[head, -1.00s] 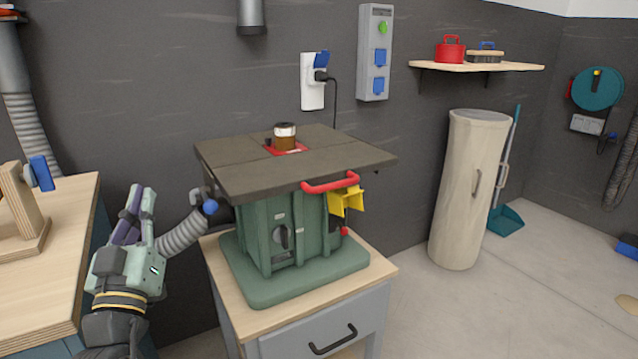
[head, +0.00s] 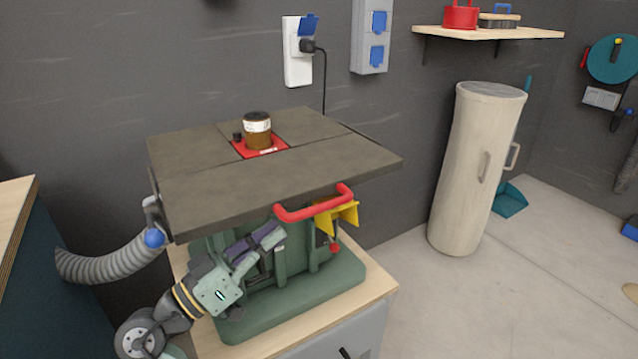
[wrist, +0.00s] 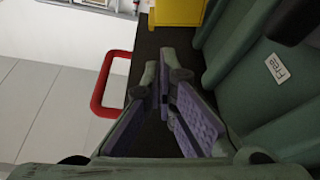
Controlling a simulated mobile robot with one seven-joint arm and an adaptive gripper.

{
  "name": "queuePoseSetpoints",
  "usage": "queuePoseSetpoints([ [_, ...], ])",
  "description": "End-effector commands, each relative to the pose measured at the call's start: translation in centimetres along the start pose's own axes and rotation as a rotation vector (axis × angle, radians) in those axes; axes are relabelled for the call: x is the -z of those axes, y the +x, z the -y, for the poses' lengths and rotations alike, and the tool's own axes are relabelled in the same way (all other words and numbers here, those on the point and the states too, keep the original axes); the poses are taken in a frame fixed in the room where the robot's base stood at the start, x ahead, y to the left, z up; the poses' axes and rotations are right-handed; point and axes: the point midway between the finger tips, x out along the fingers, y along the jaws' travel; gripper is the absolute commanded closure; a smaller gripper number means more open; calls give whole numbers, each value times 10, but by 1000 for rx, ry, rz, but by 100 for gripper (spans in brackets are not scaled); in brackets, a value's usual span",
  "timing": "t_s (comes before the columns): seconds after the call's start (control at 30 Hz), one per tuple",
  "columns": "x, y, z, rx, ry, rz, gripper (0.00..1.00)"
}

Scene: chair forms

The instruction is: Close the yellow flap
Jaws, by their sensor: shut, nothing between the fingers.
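The yellow flap (head: 340,216) sits on the right side of the green machine (head: 300,285), just under the dark table top, and sticks outward from the body. In the wrist view only part of the flap (wrist: 180,11) shows at the top edge, ahead of the fingertips. My gripper (head: 272,236) is shut and empty in front of the machine's front face, below the table top and left of the flap, apart from it. In the wrist view my fingertips (wrist: 162,78) meet, with the green body to their right.
A red handle bar (head: 315,203) juts from the table top's (head: 320,158) front edge, close to the flap. A small red knob (head: 334,247) is below the flap. A grey hose (head: 105,265) bends at the left. Open floor (head: 430,305) lies to the right.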

Motion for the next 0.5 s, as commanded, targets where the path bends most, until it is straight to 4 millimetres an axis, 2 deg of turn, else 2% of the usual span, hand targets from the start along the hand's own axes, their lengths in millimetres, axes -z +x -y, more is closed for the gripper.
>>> queuePoseSetpoints([
  [0.17, 0, 11, -3, -15, -4, 2, 100],
  [0.5, 1, 71, -4, -15, -4, 3, 100],
])
